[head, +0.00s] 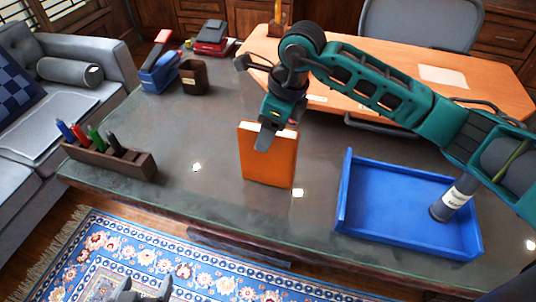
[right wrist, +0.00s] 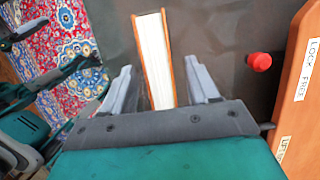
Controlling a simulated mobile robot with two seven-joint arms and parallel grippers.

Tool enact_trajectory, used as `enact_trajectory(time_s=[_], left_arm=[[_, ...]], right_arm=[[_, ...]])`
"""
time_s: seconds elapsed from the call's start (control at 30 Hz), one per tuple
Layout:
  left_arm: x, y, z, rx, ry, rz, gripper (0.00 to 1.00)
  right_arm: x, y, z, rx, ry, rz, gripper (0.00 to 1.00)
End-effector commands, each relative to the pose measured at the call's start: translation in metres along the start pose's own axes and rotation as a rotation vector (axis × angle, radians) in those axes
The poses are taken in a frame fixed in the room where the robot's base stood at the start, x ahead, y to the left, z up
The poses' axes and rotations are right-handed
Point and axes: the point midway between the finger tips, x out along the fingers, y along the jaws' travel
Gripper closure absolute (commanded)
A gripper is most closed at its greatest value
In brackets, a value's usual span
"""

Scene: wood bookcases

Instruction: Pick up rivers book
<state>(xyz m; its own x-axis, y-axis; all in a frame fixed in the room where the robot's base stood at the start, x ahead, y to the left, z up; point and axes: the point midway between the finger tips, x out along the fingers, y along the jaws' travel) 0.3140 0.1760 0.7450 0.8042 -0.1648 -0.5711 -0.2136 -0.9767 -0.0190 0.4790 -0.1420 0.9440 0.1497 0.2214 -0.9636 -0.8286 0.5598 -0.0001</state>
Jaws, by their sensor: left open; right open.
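An orange book (head: 268,158) stands upright on the dark stone tabletop; no title is readable. In the right wrist view the book (right wrist: 154,55) shows its white page edge between two orange covers. My right gripper (head: 268,132) is over the book's top edge. Its fingers (right wrist: 162,85) are open, one on each side of the book, with a gap showing beside the right finger. My left gripper (head: 140,290) is low at the bottom left of the head view, over the rug, open and away from the book.
A blue tray (head: 360,238) with a labelled cylinder (head: 452,199) is right of the book. A pen holder (head: 110,160), a brown cup (head: 194,76) and a blue box (head: 158,72) stand left. An orange desk (head: 400,75) is behind.

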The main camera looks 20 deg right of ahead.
Motion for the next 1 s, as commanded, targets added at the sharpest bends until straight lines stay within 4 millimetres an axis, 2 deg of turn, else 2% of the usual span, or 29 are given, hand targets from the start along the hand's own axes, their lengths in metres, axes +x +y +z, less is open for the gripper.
enact_trajectory(time_s=[0.1,0.2,1.0], left_arm=[[0.0,0.0,-0.001,-0.001,0.0,0.0,0.18],[-0.001,0.0,-0.001,-0.001,0.0,-0.001,0.18],[0.005,-0.002,0.002,0.0,0.006,-0.004,0.18]], right_arm=[[0.017,0.001,0.0,0.001,0.001,0.003,0.4],[0.024,0.0,0.0,0.0,0.001,0.001,0.4],[0.029,0.0,-0.001,0.0,-0.001,-0.001,0.4]])
